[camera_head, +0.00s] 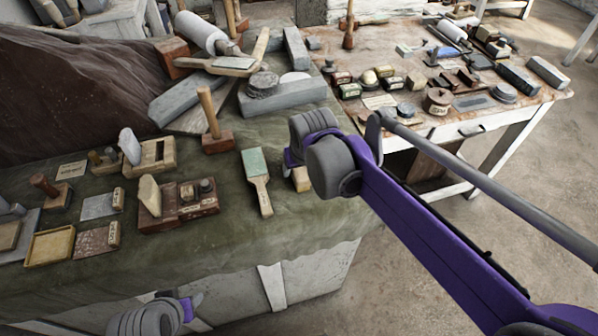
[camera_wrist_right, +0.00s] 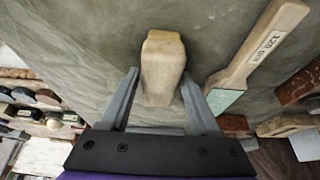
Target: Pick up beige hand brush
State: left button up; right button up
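In the head view a small part of the block (camera_head: 301,179) shows beside my right wrist, which hides the rest and the fingertips. Of my left arm only grey and purple links show at the bottom of the head view; its fingers are not visible.
A wooden-handled brush with a green end (camera_head: 257,182) lies close to the block. A wooden mallet (camera_head: 214,125) stands behind it. Several boxes and tools lie to the left. A second table (camera_head: 455,130) stands at right, and bare cloth (camera_head: 235,235) lies in front.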

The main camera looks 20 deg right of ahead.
grip_shut()
notch_tip(320, 180, up, 10)
jog(key=shift+r+p, duration=0.1)
jog(key=shift+p, duration=0.45)
jog(key=shift+c, duration=1.2)
grip_release()
jog(key=c, duration=0.6)
